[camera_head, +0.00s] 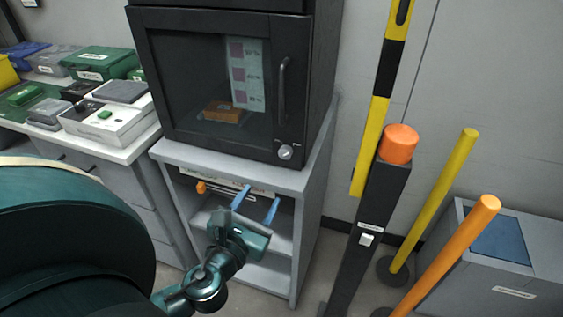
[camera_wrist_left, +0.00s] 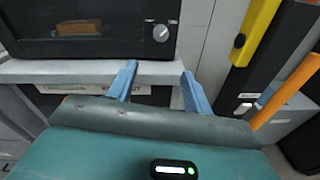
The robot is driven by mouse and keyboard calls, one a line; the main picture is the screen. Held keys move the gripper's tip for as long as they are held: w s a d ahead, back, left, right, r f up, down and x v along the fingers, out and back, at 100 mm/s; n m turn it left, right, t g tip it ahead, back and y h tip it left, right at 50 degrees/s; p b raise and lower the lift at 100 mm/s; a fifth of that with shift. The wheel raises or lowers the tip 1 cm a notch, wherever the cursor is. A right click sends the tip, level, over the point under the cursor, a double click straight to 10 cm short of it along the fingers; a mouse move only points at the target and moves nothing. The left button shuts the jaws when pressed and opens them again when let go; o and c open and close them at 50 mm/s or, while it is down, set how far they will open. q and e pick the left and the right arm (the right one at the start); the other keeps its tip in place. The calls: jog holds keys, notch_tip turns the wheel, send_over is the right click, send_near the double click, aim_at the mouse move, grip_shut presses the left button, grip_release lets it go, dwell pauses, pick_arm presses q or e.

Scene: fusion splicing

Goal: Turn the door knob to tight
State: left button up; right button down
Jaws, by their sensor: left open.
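The door knob (camera_head: 286,152) is a small round silver knob at the lower right of the black cabinet's door (camera_head: 200,90). It also shows in the left wrist view (camera_wrist_left: 161,33), above and between my fingers. My left gripper (camera_head: 258,200) has two blue fingers, spread apart with nothing between them. It is below and in front of the knob, at about the height of the shelf under the cabinet, and does not touch the knob. The left wrist view shows the same open fingers (camera_wrist_left: 158,80). My right gripper is not in view.
The black cabinet stands on a grey shelf unit (camera_head: 295,182). A bar handle (camera_head: 282,92) is on its door above the knob. A dark post with an orange cap (camera_head: 399,143) and yellow and orange poles (camera_head: 435,200) stand at the right. A bench (camera_head: 150,140) with instruments is at the left.

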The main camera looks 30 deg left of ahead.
aim_at(284, 155)
pick_arm(q)
jog(key=shift+m+t, duration=0.3)
jog(key=shift+m, duration=0.4)
jog(key=x, duration=0.4)
jog(key=p+x, duration=0.1)
jog(key=x, duration=0.4)
jog(key=r+p+x, duration=0.1)
jog(key=x, duration=0.3)
jog(key=shift+w, duration=0.25)
jog(key=shift+c, duration=0.4)
jog(key=c, duration=0.9)
